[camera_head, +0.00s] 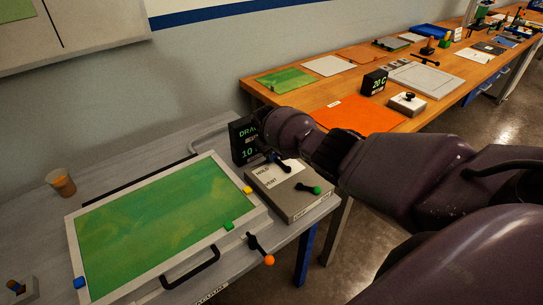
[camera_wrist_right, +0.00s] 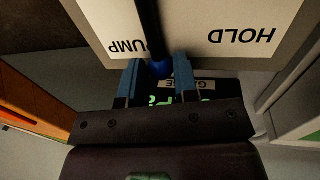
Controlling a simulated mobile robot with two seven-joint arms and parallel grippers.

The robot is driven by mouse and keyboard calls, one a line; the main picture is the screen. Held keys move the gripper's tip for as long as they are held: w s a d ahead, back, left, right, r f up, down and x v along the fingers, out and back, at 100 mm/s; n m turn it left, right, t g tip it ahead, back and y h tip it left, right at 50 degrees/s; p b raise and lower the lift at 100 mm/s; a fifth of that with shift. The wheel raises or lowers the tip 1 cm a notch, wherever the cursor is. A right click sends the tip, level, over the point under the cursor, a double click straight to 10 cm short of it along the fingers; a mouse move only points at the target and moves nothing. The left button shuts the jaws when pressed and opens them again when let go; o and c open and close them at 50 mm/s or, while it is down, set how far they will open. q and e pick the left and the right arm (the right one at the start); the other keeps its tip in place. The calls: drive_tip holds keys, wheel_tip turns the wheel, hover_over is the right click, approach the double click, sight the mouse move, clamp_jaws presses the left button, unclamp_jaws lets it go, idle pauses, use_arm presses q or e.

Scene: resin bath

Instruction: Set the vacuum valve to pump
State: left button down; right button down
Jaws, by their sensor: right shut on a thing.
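The vacuum valve box (camera_head: 300,206) is a grey box with a white label plate, on the grey bench right of the green panel. HOLD and VENT are readable in the head view; the right wrist view shows PUMP and HOLD upside down. My right gripper (camera_head: 272,155) is at the box's back left. In the right wrist view its two blue fingers (camera_wrist_right: 158,78) are shut on a black lever with a blue knob (camera_wrist_right: 160,68). The lever's shaft (camera_wrist_right: 147,25) crosses the PUMP lettering and hides part of it. My left gripper is not in view.
A second lever with a green knob (camera_head: 316,190) is on the same box. A black display (camera_head: 243,142) stands behind it. A framed green panel (camera_head: 150,221) lies left, with an orange-knobbed lever (camera_head: 268,259) at its front. A wooden bench (camera_head: 340,79) stands beyond.

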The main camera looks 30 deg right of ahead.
drive_tip(key=shift+d, duration=0.1)
idle(0.3)
drive_tip(key=c, duration=1.3)
unclamp_jaws()
drive_tip(key=shift+o, duration=0.7)
drive_tip(key=shift+r, duration=0.3)
wheel_tip(320, 180, up, 10)
drive_tip(key=a+p, duration=0.2)
drive_tip(key=p, duration=0.1)
drive_tip(key=shift+p, duration=0.4)
